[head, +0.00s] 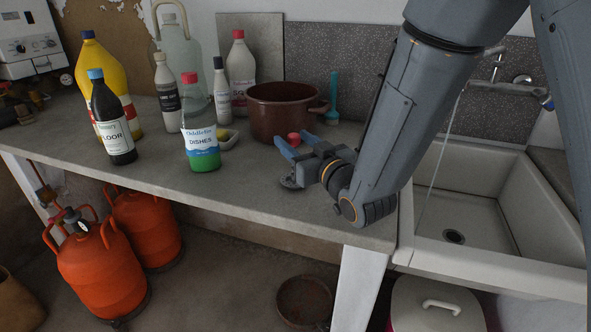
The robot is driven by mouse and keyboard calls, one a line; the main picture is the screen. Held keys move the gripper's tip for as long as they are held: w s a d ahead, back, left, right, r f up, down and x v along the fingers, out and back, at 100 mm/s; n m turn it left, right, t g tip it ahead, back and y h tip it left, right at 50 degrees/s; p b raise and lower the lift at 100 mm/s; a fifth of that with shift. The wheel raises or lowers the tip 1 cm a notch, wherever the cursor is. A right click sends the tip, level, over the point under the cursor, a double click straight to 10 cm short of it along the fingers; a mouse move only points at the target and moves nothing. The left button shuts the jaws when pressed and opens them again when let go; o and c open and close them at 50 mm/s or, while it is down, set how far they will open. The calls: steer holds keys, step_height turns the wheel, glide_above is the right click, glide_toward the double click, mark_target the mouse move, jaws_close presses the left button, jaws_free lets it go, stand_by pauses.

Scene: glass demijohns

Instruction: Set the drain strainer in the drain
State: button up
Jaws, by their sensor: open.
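The drain (454,237) is a dark round hole in the floor of the pale sink (535,208) at the right. A small dark, flat, round thing (289,183) lies on the counter just below my gripper in the picture. It may be the drain strainer, but it is partly hidden by the gripper and I cannot tell for sure. My gripper (293,141) is open, low over the counter left of the sink, its blue fingers pointing toward the back left. A small red thing (294,138) shows between the fingertips; I cannot tell whether it is touched.
A brown pot (277,109) stands behind my gripper. The green dish-soap bottle (201,142), black floor-cleaner bottle (112,128), yellow bottle (106,75) and glass demijohn (181,50) stand to the left. A thin stream of water (440,145) falls into the sink. The counter's front middle is clear.

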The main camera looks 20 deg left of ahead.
steer(key=p+x, duration=0.1)
steer(key=x, duration=0.3)
steer(key=shift+w+a+f+p, duration=0.1)
steer(key=shift+w+a+p, duration=0.2)
steer(key=shift+p, duration=0.1)
steer(key=shift+c, duration=0.3)
jaws_close()
